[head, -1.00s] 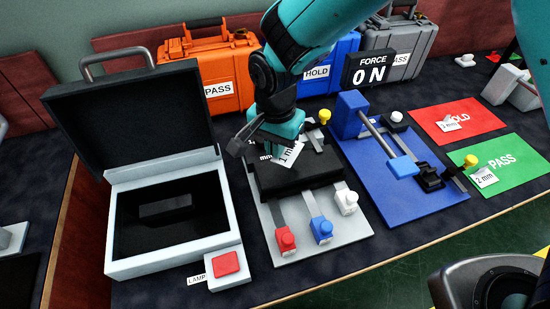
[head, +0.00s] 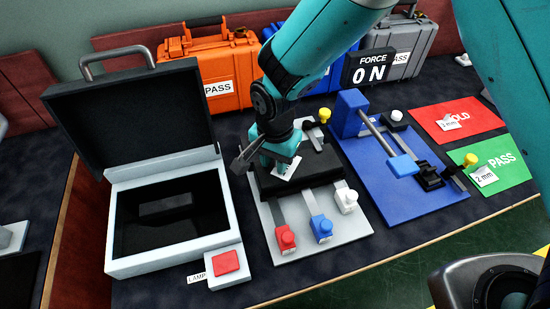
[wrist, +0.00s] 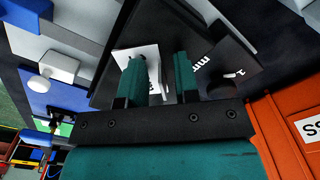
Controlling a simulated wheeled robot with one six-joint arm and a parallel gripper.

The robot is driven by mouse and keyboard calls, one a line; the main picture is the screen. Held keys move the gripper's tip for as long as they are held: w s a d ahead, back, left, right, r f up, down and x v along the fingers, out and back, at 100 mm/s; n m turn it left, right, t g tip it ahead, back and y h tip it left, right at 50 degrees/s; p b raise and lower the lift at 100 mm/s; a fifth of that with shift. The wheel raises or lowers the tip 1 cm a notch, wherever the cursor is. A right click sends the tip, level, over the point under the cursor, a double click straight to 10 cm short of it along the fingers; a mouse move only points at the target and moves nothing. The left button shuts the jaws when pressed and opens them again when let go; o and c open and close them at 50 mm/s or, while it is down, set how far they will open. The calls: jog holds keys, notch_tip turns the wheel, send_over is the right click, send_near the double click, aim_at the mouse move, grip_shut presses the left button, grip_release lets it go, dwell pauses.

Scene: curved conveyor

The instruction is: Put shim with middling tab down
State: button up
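My gripper (head: 277,160) is over the black block (head: 318,168) on the grey plate. In the wrist view its two teal fingers (wrist: 159,78) stand apart with a dark gap between. A small white card (head: 287,169) is at the fingertips and also shows behind the left finger in the wrist view (wrist: 128,56); whether it is gripped is hidden. Grey strips with red (head: 285,238), blue (head: 321,229) and white (head: 347,200) tabs stick out of the block's front. A yellow tab (head: 324,115) stands behind it.
An open case (head: 115,262) and red lamp button (head: 226,262) are at left. A blue base (head: 405,200) with a lever is at right, beside red HOLD (head: 480,115) and green PASS (head: 515,160) mats. A FORCE ON sign (head: 368,68) and cases stand behind.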

notch_tip(320, 180, up, 12)
jog(key=s+d+r+n+y, duration=0.2)
jog(key=s+d+r+n, duration=0.3)
jog(key=s+d+n, duration=0.1)
jog(key=s+d+r+n+y, duration=0.2)
jog(key=s+d+r+n, duration=0.4)
jog(key=s, duration=0.5)
jog(key=shift+d+n, duration=0.5)
jog(key=shift+d, duration=0.5)
